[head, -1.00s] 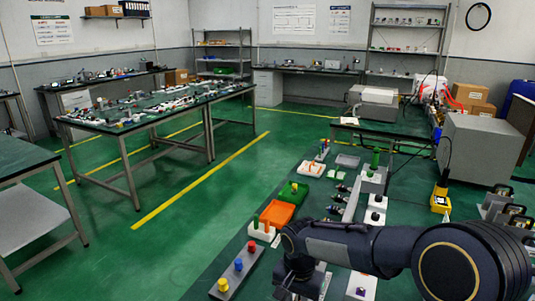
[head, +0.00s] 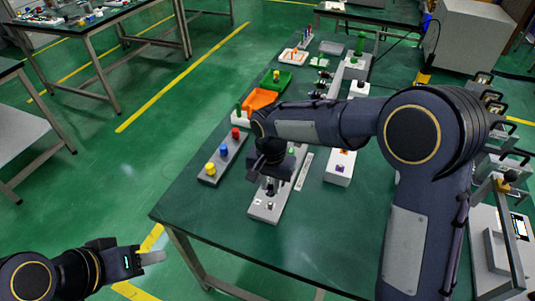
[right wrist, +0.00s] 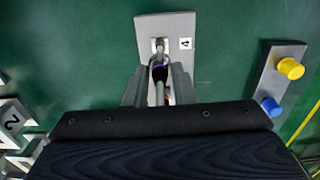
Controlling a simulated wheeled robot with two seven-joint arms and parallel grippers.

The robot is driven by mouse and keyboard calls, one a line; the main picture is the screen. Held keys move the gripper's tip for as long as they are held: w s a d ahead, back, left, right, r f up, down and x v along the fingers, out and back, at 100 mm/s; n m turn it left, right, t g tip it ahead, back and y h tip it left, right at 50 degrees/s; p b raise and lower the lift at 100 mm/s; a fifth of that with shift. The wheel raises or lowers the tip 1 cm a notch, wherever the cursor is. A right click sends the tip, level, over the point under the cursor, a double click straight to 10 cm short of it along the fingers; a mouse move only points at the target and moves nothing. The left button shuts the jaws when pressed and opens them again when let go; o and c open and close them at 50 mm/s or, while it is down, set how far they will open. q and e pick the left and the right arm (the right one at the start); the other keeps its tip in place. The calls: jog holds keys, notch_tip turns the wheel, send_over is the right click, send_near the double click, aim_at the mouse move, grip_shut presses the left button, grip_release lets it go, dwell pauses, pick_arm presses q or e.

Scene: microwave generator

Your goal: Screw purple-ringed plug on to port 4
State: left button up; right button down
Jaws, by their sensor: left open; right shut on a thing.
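In the right wrist view, the purple-ringed plug (right wrist: 159,73) is between the fingers of my right gripper (right wrist: 160,82), which is shut on it. Its tip points at the metal port (right wrist: 158,46) on a grey plate (right wrist: 165,22) beside a label 4 (right wrist: 185,43). The tip is at or very close to the port; I cannot tell whether it is seated. In the head view my right gripper (head: 271,178) is over the near end of the grey plate (head: 263,210), hiding the plug. My left gripper (head: 150,258) is open and empty, off the table's left side.
A grey block with red, blue and yellow knobs (head: 223,160) lies left of the plate. An orange tray (head: 260,99) and a green tray (head: 276,82) lie further back. A white box (head: 340,167) stands to the right. The table's near part (head: 310,240) is clear.

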aim_at(270, 203)
jog(key=shift+f+b, duration=1.45)
jog(key=shift+f, duration=0.9)
jog(key=shift+f+b, duration=0.35)
jog(key=shift+f, duration=0.2)
dwell(0.3)
jog(key=c, duration=1.1)
grip_release()
jog(key=shift+c, duration=0.2)
jog(key=shift+r, duration=0.15)
notch_tip(270, 203, up, 7)
jog(key=shift+r, duration=0.3)
